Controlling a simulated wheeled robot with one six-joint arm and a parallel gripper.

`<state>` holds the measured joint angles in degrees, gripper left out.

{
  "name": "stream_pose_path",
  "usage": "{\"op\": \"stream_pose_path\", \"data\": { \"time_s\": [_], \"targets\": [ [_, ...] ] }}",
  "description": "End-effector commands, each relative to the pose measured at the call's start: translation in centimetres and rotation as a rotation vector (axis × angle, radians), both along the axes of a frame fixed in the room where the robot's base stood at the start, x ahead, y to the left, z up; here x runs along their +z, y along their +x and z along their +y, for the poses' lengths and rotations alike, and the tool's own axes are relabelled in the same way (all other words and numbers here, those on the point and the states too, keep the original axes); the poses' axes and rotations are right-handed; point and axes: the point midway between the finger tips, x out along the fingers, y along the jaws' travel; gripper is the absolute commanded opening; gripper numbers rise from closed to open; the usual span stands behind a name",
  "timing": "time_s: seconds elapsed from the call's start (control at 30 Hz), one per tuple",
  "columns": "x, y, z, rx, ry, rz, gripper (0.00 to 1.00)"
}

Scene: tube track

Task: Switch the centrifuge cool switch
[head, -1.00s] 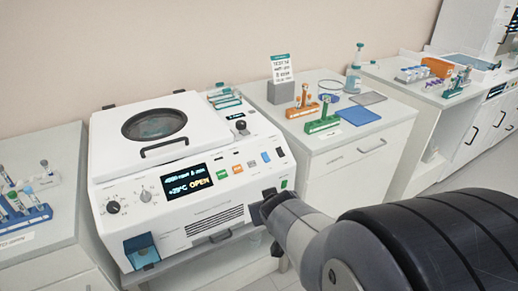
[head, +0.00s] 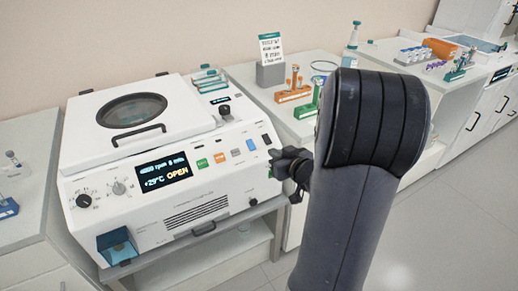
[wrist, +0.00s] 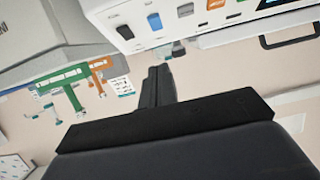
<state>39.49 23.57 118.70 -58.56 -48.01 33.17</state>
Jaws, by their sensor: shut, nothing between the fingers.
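The white centrifuge (head: 130,205) stands on the bench in the head view, with its lid down and its display (head: 163,171) reading OPEN. On its front panel are a green button (head: 202,163), an orange button (head: 219,158), a grey switch (head: 236,153), a blue switch (head: 250,145) and a black switch (head: 267,139). I cannot read which is marked cool. In the wrist view, the blue switch (wrist: 154,21) and black switch (wrist: 124,31) show at the top, upside down. My gripper (wrist: 158,70) is shut and empty, just short of the panel's right end; contact cannot be told.
A round black knob (head: 225,112) stands up on the centrifuge's top right corner. To the right, a bench holds an orange rack (head: 292,95) and a grey block with a sign (head: 270,75). My arm hides part of that bench.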

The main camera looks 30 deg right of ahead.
Motion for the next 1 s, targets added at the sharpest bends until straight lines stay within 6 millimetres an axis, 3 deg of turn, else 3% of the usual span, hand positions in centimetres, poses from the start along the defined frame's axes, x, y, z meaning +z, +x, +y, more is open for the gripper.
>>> {"op": "stream_pose_path", "data": {
  "time_s": [0.37,0.83,1.0],
  "targets": [
    [-0.3,0.8,0.1,0.002,0.000,0.000,0.00],
    [-3.0,9.6,0.5,0.003,-0.001,0.002,0.00],
    [-5.1,10.7,0.4,-0.001,0.001,0.003,0.00]
  ]
}}
